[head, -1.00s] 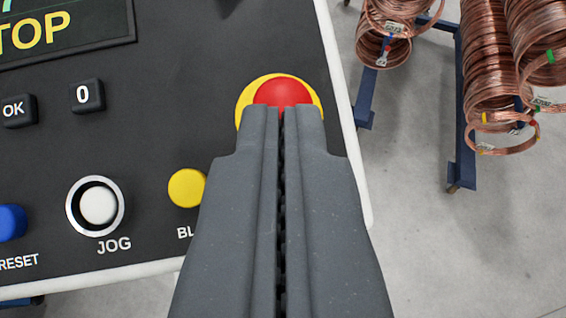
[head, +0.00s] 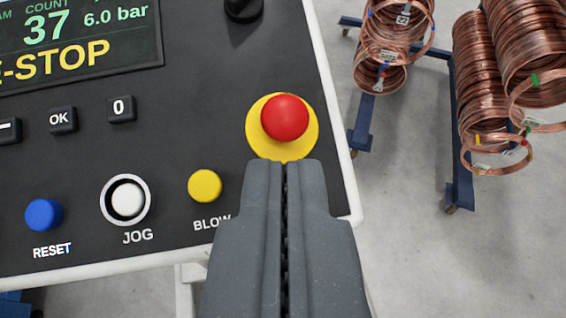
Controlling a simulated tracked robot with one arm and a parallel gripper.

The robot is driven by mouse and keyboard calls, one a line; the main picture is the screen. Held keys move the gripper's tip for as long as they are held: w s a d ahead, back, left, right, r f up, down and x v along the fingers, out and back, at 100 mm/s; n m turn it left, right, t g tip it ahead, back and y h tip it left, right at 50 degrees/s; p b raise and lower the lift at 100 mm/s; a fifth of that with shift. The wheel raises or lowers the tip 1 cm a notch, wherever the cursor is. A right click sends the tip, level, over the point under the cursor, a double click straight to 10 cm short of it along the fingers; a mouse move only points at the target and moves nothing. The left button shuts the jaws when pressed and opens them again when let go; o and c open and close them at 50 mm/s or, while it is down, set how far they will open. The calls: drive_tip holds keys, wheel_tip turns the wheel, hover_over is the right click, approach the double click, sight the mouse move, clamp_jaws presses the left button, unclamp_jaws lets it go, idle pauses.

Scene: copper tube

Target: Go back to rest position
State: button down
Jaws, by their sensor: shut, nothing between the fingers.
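My gripper (head: 285,166) is shut and empty, with its two grey fingers pressed together in the lower middle of the head view. Its tips appear just below the red emergency stop button (head: 284,118), which sits on a yellow round base (head: 257,141). The whole red cap is visible, and the fingertips overlap only the lower edge of the yellow base in the picture. The control panel (head: 200,125) is dark with a white rim. Its display (head: 80,40) reads "E-STOP", a count of 37 and 6.0 bar.
The panel also carries a blue RESET button (head: 44,215), a white JOG button (head: 127,200), a yellow BLOW button (head: 205,186) and small black keys (head: 122,108). Copper coils (head: 485,85) hang on a blue rack (head: 459,165) at the right. Grey floor (head: 410,255) lies open below them.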

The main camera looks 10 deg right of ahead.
drive_tip(key=s+a+r+t+b, duration=0.1)
drive_tip(key=s+a+r+b, duration=0.2)
drive_tip(key=r, duration=0.5)
drive_tip(key=s+a+r+b, duration=0.2)
drive_tip(key=s+a+r, duration=0.1)
drive_tip(key=r, duration=0.4)
drive_tip(key=s+a+r+n+y+b, duration=0.1)
drive_tip(key=s+a+r+b, duration=0.1)
drive_tip(key=s+r, duration=0.3)
drive_tip(key=s+a+r+n+t+y+b, duration=0.1)
drive_tip(key=s+a+r, duration=0.3)
drive_tip(key=s+r, duration=0.2)
drive_tip(key=shift+s+a+y+b, duration=0.35)
drive_tip(key=shift+s+y, duration=0.05)
drive_tip(key=shift+s, duration=0.8)
drive_tip(key=shift+r, duration=0.1)
